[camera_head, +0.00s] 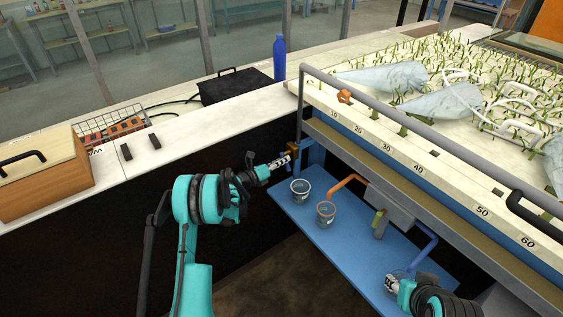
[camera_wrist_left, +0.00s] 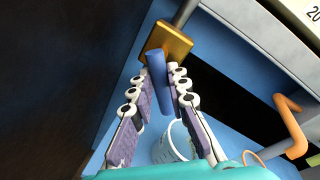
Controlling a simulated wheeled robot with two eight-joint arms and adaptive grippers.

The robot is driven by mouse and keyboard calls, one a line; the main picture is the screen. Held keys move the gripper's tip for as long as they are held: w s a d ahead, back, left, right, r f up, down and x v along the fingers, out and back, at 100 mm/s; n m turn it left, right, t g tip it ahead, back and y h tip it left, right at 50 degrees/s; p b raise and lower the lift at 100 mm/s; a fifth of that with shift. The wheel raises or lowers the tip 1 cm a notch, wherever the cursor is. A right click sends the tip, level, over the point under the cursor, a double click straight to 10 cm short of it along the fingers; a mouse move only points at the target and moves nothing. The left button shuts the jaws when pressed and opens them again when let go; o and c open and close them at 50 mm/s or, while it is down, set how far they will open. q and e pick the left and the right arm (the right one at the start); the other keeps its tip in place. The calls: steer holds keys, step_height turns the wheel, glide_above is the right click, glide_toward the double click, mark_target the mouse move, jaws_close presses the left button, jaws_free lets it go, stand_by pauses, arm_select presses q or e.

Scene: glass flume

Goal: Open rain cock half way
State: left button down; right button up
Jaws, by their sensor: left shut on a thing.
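The rain cock has a brass body (camera_wrist_left: 167,47) on a grey pipe, with a blue lever (camera_wrist_left: 157,76) sticking out toward me in the left wrist view. In the head view the brass body (camera_head: 292,155) sits at the flume's near left corner. My left gripper (camera_head: 283,161) is at the cock. In the left wrist view the fingers (camera_wrist_left: 160,92) lie on both sides of the lever, shut on it near the brass body. My right gripper (camera_head: 391,284) is low over the blue shelf at the lower right; its grip is too small to make out.
A blue bottle (camera_head: 279,59) and black case (camera_head: 235,86) stand behind.

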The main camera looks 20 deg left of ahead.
arm_select(q)
steer(key=shift+n, duration=0.3)
stand_by(0.4)
steer(key=c, duration=1.5)
jaws_free()
steer(key=shift+o, duration=0.2)
steer(key=shift+r, duration=0.1)
steer(key=v, duration=1.2)
steer(key=shift+w+a+r, duration=0.1)
steer(key=shift+a, duration=0.05)
